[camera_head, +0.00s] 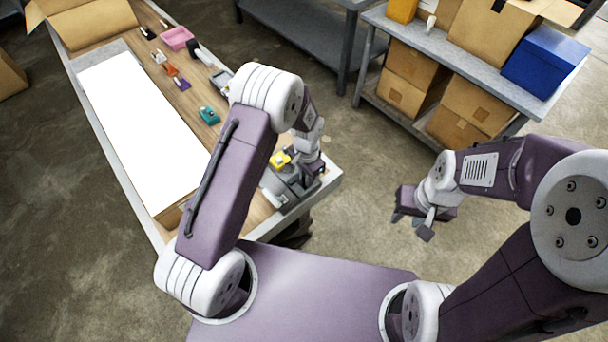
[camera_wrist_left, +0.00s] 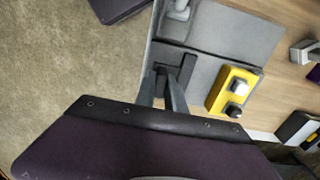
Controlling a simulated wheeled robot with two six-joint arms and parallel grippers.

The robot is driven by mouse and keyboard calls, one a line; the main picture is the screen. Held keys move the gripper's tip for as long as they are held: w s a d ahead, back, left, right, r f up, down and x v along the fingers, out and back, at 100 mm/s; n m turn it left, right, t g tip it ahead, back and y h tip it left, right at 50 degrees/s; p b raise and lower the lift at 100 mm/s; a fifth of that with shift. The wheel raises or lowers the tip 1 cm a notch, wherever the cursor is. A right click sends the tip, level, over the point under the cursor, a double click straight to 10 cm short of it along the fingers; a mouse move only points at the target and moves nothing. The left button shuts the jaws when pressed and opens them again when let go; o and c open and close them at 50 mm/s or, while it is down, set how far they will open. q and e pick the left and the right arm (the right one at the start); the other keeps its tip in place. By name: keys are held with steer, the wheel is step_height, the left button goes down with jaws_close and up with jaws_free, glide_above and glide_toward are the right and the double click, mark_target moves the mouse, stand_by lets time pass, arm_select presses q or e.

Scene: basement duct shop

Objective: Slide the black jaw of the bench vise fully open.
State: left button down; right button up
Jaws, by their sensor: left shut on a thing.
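The bench vise (camera_head: 286,192) is a dark grey block at the near right corner of the workbench, partly covered by my left arm. My left gripper (camera_head: 316,169) is at its right side. In the left wrist view, the left gripper's two grey fingers (camera_wrist_left: 164,88) are closed around a dark upright part, which appears to be the vise's black jaw (camera_wrist_left: 187,70). How far the jaw stands open cannot be told. My right gripper (camera_head: 411,226) hangs over bare floor with its fingers apart and empty, away from the vise.
A yellow button box (camera_wrist_left: 232,90) stands close beside the vise. Small tools, a teal item (camera_head: 209,115) and a pink tray (camera_head: 177,38) lie along the workbench beside a large white panel (camera_head: 135,120). A shelf (camera_head: 460,55) with boxes stands at the upper right.

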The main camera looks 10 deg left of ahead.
arm_select(q)
steer(key=c, duration=1.4)
jaws_free()
steer(key=shift+d, duration=0.15)
steer(key=shift+s+d+r, duration=0.1)
steer(key=shift+s+d, duration=0.05)
step_height(320, 180, up, 9)
steer(key=shift+f+b, duration=0.1)
steer(key=shift+b, duration=0.55)
